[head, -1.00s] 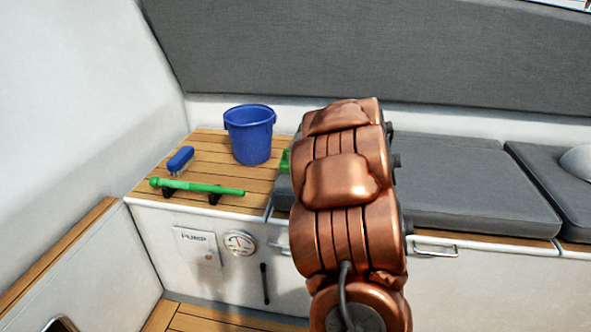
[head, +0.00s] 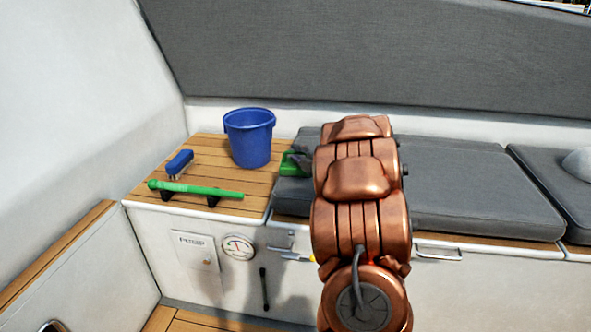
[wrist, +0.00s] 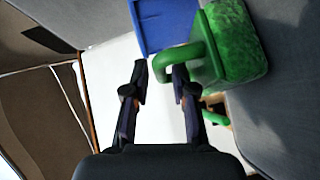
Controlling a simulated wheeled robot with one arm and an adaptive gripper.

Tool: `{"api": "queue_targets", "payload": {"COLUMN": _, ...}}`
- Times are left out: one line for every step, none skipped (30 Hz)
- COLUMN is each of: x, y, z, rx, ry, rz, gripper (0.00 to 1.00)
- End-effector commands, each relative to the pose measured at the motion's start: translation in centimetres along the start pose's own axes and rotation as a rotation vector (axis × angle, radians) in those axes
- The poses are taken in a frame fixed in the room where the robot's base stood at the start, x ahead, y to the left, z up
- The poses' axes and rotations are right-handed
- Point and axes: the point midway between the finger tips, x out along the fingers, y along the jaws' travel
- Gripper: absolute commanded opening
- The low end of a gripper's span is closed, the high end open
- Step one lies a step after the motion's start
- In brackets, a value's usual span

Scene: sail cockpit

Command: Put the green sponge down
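In the head view the green container (head: 291,163) sits at the left end of the grey cushion, partly hidden by my arm. My gripper (wrist: 160,72) is open, its fingers apart with nothing clamped between them. The fingertips are close to the handle, and the right one overlaps it in the picture; contact is unclear. My gripper is hidden in the head view.
A blue bucket (head: 249,138) stands on the slatted wooden top (head: 232,178), with a blue brush (head: 180,163) and a green pump handle (head: 195,189) to its left. Grey cushions (head: 465,190) run to the right. Bare wood shows between brush and bucket.

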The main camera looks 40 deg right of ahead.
Motion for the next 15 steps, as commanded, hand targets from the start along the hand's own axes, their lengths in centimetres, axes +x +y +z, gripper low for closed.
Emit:
{"api": "queue_targets", "payload": {"x": 0.72, "y": -0.17, "z": -0.1, "rx": 0.001, "ry": 0.003, "rz": 0.001, "gripper": 0.26}}
{"api": "queue_targets", "payload": {"x": 1.0, "y": -0.18, "z": -0.1, "rx": 0.001, "ry": 0.003, "rz": 0.001, "gripper": 0.26}}
{"api": "queue_targets", "payload": {"x": 1.27, "y": -0.18, "z": -0.07, "rx": 0.002, "ry": 0.002, "rz": 0.0, "gripper": 0.26}}
{"api": "queue_targets", "payload": {"x": 1.41, "y": -0.17, "z": -0.04, "rx": 0.002, "ry": 0.002, "rz": 0.0, "gripper": 0.26}}
{"api": "queue_targets", "payload": {"x": 1.49, "y": -0.17, "z": -0.03, "rx": 0.003, "ry": 0.001, "rz": -0.001, "gripper": 0.26}}
{"api": "queue_targets", "payload": {"x": 1.54, "y": -0.15, "z": -0.01, "rx": 0.003, "ry": 0.0, "rz": -0.001, "gripper": 0.26}}
{"api": "queue_targets", "payload": {"x": 1.53, "y": -0.14, "z": 0.0, "rx": 0.003, "ry": 0.0, "rz": -0.002, "gripper": 0.26}}
{"api": "queue_targets", "payload": {"x": 1.51, "y": -0.13, "z": 0.0, "rx": 0.003, "ry": 0.0, "rz": -0.002, "gripper": 0.26}}
{"api": "queue_targets", "payload": {"x": 1.5, "y": -0.13, "z": 0.0, "rx": 0.002, "ry": 0.0, "rz": -0.002, "gripper": 0.26}}
{"api": "queue_targets", "payload": {"x": 1.5, "y": -0.12, "z": 0.0, "rx": 0.002, "ry": 0.0, "rz": -0.002, "gripper": 0.26}}
{"api": "queue_targets", "payload": {"x": 1.5, "y": -0.12, "z": -0.01, "rx": 0.002, "ry": 0.0, "rz": -0.002, "gripper": 0.25}}
{"api": "queue_targets", "payload": {"x": 1.5, "y": -0.12, "z": 0.0, "rx": 0.002, "ry": 0.0, "rz": -0.002, "gripper": 0.21}}
{"api": "queue_targets", "payload": {"x": 1.5, "y": -0.12, "z": -0.01, "rx": 0.002, "ry": 0.0, "rz": -0.002, "gripper": 0.17}}
{"api": "queue_targets", "payload": {"x": 1.5, "y": -0.12, "z": -0.01, "rx": 0.002, "ry": 0.0, "rz": -0.002, "gripper": 0.14}}
{"api": "queue_targets", "payload": {"x": 1.5, "y": -0.12, "z": -0.01, "rx": 0.002, "ry": 0.0, "rz": -0.002, "gripper": 0.1}}
